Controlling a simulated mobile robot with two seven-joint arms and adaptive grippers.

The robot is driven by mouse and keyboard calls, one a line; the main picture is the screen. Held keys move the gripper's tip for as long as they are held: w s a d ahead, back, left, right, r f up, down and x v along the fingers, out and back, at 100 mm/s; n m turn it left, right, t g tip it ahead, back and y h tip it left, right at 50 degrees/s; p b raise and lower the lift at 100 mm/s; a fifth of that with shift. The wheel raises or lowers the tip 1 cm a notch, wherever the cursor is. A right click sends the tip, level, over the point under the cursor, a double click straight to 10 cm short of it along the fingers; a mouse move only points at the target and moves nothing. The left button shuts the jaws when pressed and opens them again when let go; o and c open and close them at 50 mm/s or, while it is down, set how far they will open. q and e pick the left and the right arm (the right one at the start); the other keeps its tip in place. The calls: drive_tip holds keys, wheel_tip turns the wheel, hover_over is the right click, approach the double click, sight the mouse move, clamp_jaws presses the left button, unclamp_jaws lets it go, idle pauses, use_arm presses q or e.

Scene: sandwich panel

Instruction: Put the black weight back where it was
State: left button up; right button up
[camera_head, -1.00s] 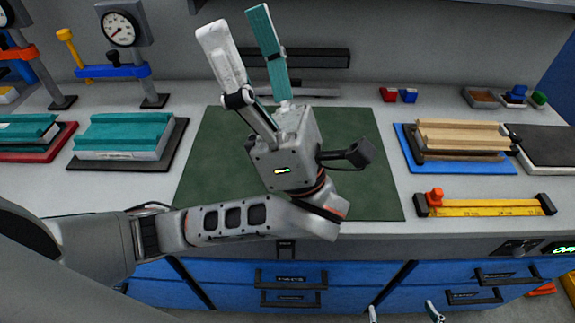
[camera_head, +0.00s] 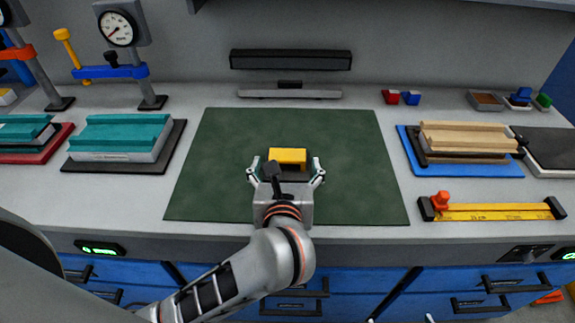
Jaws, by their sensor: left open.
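A block with a yellow top (camera_head: 287,156) and a dark lower part sits on the green mat (camera_head: 215,150). Whether it is the black weight I cannot tell; no plainly all-black weight stands out. My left gripper (camera_head: 286,172) is low over the mat, open, with one fingertip on each side of the block and a gap to each. Its body hides the block's near side. My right gripper (camera_head: 400,318) shows only as two small tips set apart at the bottom edge.
Teal-topped stacks (camera_head: 120,135) stand at left near gauge presses (camera_head: 118,30). At right are a wooden stack on a blue board (camera_head: 465,170), a yellow ruler fixture (camera_head: 490,212) and a black plate (camera_head: 545,147). Small red and blue blocks (camera_head: 400,97) lie behind. Most of the mat is clear.

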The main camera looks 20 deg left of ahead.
sight(287, 151)
use_arm(q)
drive_tip(key=shift+x, duration=2.8)
drive_tip(key=shift+d+f, duration=0.1)
drive_tip(key=c, duration=2.2)
drive_tip(key=shift+o, duration=0.2)
drive_tip(key=shift+r, duration=0.3)
